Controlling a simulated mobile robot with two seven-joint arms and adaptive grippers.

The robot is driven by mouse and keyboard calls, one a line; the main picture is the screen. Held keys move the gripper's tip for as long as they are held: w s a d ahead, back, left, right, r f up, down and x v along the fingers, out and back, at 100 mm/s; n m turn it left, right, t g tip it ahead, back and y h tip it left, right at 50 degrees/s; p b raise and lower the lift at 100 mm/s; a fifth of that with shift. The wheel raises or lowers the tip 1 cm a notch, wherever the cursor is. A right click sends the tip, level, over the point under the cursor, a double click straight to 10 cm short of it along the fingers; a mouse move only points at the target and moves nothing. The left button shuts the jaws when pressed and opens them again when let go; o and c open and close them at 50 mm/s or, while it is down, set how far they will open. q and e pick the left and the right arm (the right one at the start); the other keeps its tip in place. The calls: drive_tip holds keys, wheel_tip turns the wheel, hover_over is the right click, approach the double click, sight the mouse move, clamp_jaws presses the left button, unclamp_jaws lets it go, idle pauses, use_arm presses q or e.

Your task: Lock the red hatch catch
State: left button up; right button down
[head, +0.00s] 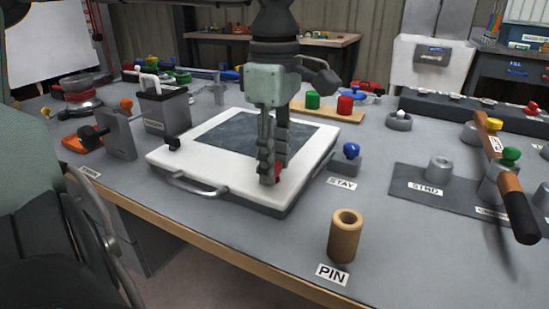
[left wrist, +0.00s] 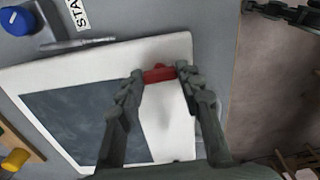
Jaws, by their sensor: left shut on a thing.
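The hatch (head: 175,158) is a white panel with a dark window and a grey handle (head: 198,186) on its near left edge. It lies flat and closed on the bench. The red hatch catch (head: 278,172) sits near its front right corner, mostly hidden by my fingers in the head view. In the left wrist view the red catch (left wrist: 158,73) lies between both fingertips, near the edge of the white panel. My left gripper (head: 271,176) points down from above and is shut on the catch.
A blue knob (head: 351,150) on a grey block stands by the STAY label, right of the hatch. A tan tube (head: 345,236) stands by the PIN label near the front edge. A brown rod with a black end (head: 510,185) stands out at the right.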

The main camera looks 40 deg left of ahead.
use_arm(q)
drive_tip(key=shift+m, duration=0.4)
drive_tip(key=o, duration=1.2)
drive_tip(key=shift+c, duration=0.2)
wheel_tip(320, 180, up, 12)
idle(0.3)
